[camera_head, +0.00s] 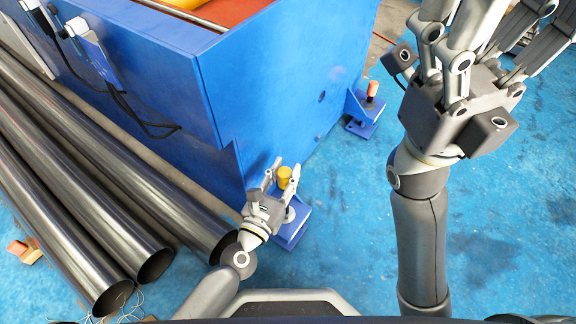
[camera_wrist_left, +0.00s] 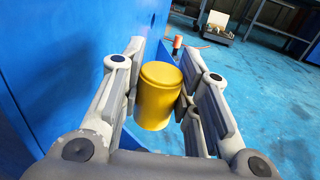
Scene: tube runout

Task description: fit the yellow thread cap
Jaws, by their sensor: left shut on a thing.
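The yellow thread cap (camera_head: 284,176) is a short cylinder held between the fingers of my left gripper (camera_head: 283,180). In the left wrist view the cap (camera_wrist_left: 158,97) stands nearly upright between the two finger pads of the left gripper (camera_wrist_left: 158,100), its round closed top showing. The gripper is beside the blue machine's corner, over a blue foot bracket (camera_head: 291,232) on the floor. Any thread under the cap is hidden. My right gripper (camera_head: 484,45) is raised at the upper right, its fingers spread and empty, the tips near or past the picture's top edge.
The blue machine (camera_head: 270,90) stands behind the left gripper. Another foot bracket (camera_head: 366,112) carries an orange-red cap (camera_head: 372,88). Long dark tubes (camera_head: 80,190) lie at the left. An orange piece (camera_head: 20,248) is on the floor beside them. Blue floor (camera_head: 345,230) is open at centre right.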

